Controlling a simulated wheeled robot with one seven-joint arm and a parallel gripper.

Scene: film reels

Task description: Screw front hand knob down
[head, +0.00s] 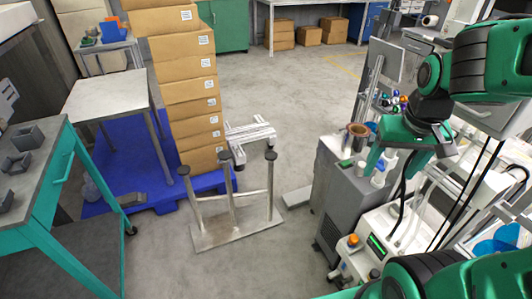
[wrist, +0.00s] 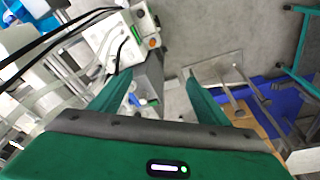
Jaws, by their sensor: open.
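A metal stand (head: 236,226) with a flat base plate and three upright posts is on the floor in the head view. I cannot tell which is the front hand knob. The stand also shows in the wrist view (wrist: 216,68), partly hidden behind a finger. My green gripper (head: 398,160) is raised at the right, above the grey cabinet and well apart from the stand. In the wrist view its fingers (wrist: 160,98) are spread, with nothing held between them.
A grey cabinet (head: 340,206) with small containers on top stands right of the stand. A white machine (head: 380,240) with a green display is in front of it. Stacked cartons (head: 188,75) and a blue pallet (head: 125,190) lie behind left.

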